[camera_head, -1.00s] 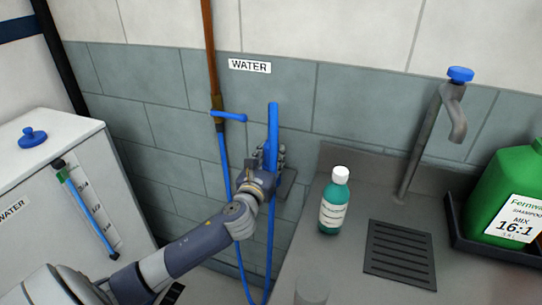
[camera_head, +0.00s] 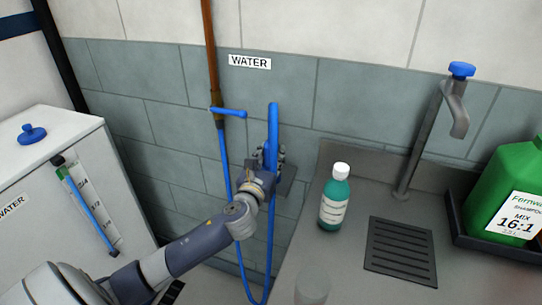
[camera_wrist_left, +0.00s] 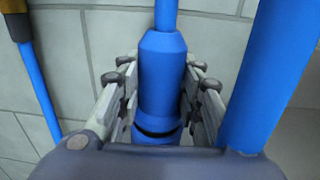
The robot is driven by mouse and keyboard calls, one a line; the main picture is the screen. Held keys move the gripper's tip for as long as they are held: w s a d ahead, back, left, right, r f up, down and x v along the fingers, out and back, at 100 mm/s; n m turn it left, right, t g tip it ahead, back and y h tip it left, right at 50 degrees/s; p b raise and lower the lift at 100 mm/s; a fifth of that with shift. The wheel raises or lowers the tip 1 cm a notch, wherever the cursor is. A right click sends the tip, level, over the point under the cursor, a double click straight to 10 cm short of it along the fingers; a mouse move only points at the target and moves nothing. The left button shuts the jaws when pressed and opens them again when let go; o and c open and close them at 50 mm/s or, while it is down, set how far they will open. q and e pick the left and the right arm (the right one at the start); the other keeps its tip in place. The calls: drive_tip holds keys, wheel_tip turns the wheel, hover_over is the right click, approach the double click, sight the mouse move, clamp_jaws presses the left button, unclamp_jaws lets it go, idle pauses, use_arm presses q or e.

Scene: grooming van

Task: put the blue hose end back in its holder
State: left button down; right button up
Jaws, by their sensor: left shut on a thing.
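The blue hose end (camera_head: 273,125) stands roughly upright in front of the tiled wall in the head view, below and right of the WATER label. My left gripper (camera_head: 267,164) is shut around it. In the left wrist view the hose end (camera_wrist_left: 163,75) sits between both fingers of my left gripper (camera_wrist_left: 160,100), with a thinner blue part rising above. A dark grey bracket (camera_head: 288,179), likely the holder, shows just right of the gripper. The gripper partly hides it, and I cannot tell if the hose end sits in it. My right gripper is not in view.
A brown pipe (camera_head: 210,50) with a blue valve lever (camera_head: 229,111) feeds the blue hose (camera_head: 226,160), which loops below my arm. A green bottle (camera_head: 334,200), drain grate (camera_head: 400,250), tap (camera_head: 425,130) and large green jug (camera_head: 505,190) occupy the right. A white tank (camera_head: 60,155) stands left.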

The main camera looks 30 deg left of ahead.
use_arm(q)
drive_tip(key=shift+f, duration=0.4)
drive_tip(key=c, duration=1.1)
unclamp_jaws()
drive_tip(key=shift+o, duration=0.2)
drive_tip(key=v, duration=1.2)
drive_tip(key=s+a+f+n+g, duration=0.1)
drive_tip(key=s+f+n+g, duration=0.25)
drive_tip(key=f, duration=0.85)
drive_tip(key=s+a+f+n+g+h, duration=0.15)
drive_tip(key=f+n, duration=0.35)
drive_tip(key=f, duration=0.8)
drive_tip(key=s+f+n+g, duration=0.3)
drive_tip(key=f+n+g, duration=0.1)
drive_tip(key=f, duration=0.8)
drive_tip(key=s+d+f+n+g+h, duration=0.2)
drive_tip(key=s+d+f+n+g, duration=0.15)
drive_tip(key=s+f+n, duration=0.7)
drive_tip(key=s+d+f+n+g, duration=0.1)
drive_tip(key=s+d+f+n, duration=0.1)
drive_tip(key=s, duration=0.5)
drive_tip(key=s+d+f+n+g+h+p, duration=0.1)
drive_tip(key=s+d+f+n, duration=0.2)
drive_tip(key=s+f, duration=0.3)
drive_tip(key=s+d+f+n+g, duration=0.2)
drive_tip(key=s+d+f, duration=0.2)
drive_tip(key=s, duration=0.5)
drive_tip(key=shift+s+d+f, duration=0.25)
drive_tip(key=shift+d+f, duration=0.15)
drive_tip(key=shift+f, duration=0.1)
